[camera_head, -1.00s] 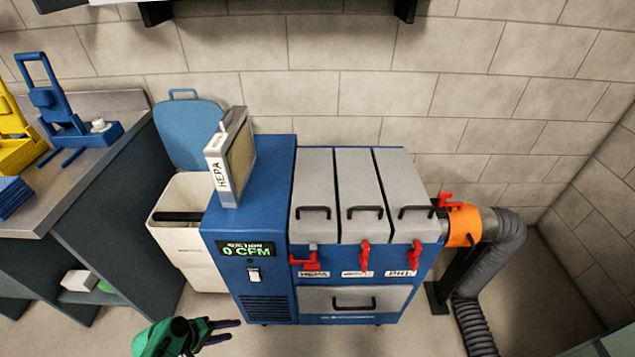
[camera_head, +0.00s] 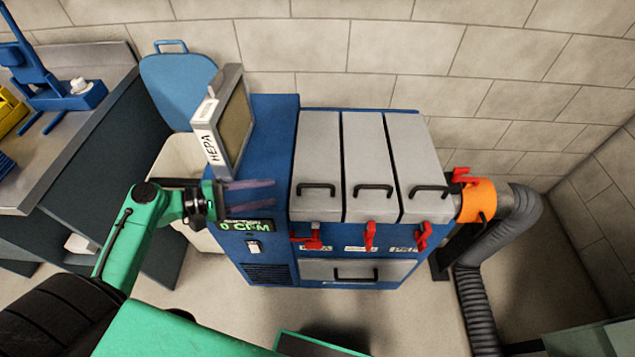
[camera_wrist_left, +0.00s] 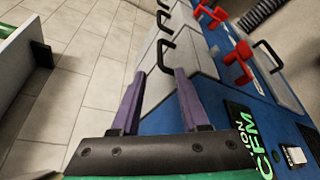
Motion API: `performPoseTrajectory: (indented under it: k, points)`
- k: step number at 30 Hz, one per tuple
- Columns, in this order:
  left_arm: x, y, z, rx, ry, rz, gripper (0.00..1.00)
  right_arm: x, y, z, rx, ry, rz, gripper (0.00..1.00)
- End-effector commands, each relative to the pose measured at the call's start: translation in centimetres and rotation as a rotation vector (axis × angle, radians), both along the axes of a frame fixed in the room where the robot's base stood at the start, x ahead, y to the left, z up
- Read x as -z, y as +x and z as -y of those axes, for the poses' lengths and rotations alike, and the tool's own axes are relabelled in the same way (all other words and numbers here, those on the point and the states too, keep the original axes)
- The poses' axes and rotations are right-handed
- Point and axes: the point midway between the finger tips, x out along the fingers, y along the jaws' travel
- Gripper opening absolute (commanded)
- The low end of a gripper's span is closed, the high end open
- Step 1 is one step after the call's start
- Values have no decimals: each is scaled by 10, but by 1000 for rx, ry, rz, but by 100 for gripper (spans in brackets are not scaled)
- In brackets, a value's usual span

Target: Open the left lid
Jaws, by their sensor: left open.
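The left lid (camera_head: 318,150) is a grey panel with a black handle (camera_head: 316,189), the leftmost of three shut lids on the blue machine (camera_head: 268,120). A red latch (camera_head: 308,240) sits below it, turned sideways, unlike the two upright latches. My left gripper (camera_head: 272,197) is open and empty, over the machine's left part, apart from the handle and to its left. In the left wrist view its purple fingers (camera_wrist_left: 160,100) point toward the lids, with the nearest black handle (camera_wrist_left: 165,56) beyond them. My right gripper is not seen.
A HEPA filter (camera_head: 223,125) stands on the machine's left top, close behind my left gripper. A white bin (camera_head: 180,160) with a blue lid stands at left, beside a workbench (camera_head: 90,130). An orange collar (camera_head: 478,200) and grey hose (camera_head: 520,220) are at right.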

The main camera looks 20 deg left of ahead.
Motion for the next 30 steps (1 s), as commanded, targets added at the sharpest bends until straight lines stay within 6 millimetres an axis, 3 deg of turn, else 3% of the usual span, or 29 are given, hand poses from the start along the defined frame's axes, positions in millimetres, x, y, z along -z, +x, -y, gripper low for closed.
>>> performPoseTrajectory:
  k: [12,18,25,26,29,30]
  points:
    - [20,59,86,1,1,3,45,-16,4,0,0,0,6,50]
    - [28,72,104,-1,4,0,45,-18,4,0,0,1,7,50]
    - [29,72,105,0,5,0,45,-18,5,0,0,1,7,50]
    - [29,72,105,0,5,0,37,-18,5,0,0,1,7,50]
    - [29,72,105,0,5,0,0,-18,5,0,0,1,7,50]
    - [29,72,105,0,5,0,0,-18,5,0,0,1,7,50]
